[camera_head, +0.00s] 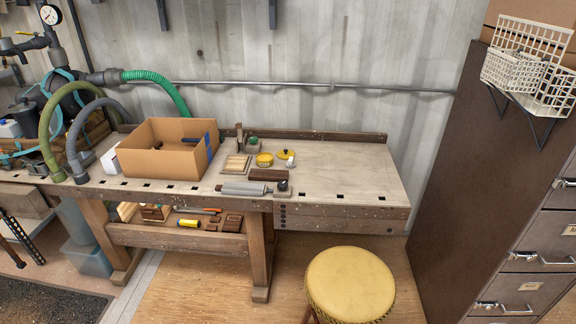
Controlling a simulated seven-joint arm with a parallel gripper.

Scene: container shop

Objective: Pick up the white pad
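Nothing in the head view is clearly recognisable as a white pad. A small white rounded object (291,162) sits on the workbench (345,180), close to a yellow round lid-like piece (284,153); it is too small to tell what it is. A white upright panel or box (110,161) stands at the left of the open cardboard box (165,165), partly hidden by it. My gripper is not in view, so its state and distance to these things do not show.
Near the middle of the bench are a yellow tin (264,160), a tan slatted piece (236,164), a brown block (268,175) and a grey cylinder (244,189). The bench's right part is clear. A yellow stool (350,284) stands in front; a brown cabinet (455,180) stands at right.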

